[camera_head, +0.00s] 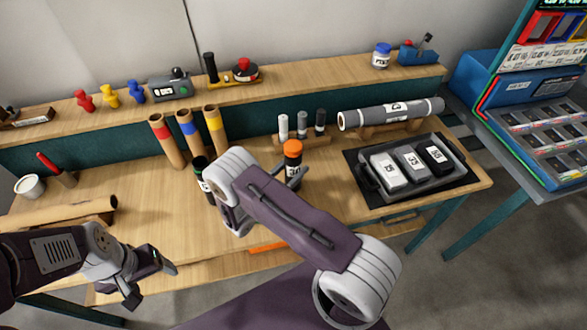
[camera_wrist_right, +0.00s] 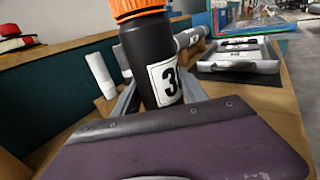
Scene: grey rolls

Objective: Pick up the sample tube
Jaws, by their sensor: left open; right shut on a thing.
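The sample tube (camera_head: 292,153) is black with an orange ribbed cap and a white label with dark digits. In the right wrist view the tube (camera_wrist_right: 147,50) stands nearly upright between the grey fingers. My right gripper (camera_head: 295,178) is shut on it, with its wrist partly hiding the tube's lower part. I cannot tell whether its base touches the bench. My left gripper (camera_head: 152,282) is open and empty at the bench's front left.
Three brown rolls with coloured ends (camera_head: 185,130) stand behind. Small white, grey and black cylinders (camera_head: 302,125) stand behind the tube. A large grey roll (camera_head: 390,113) lies back right. A grey tray (camera_head: 430,186) with labelled blocks is at right. A brown roll (camera_head: 60,214) lies at left.

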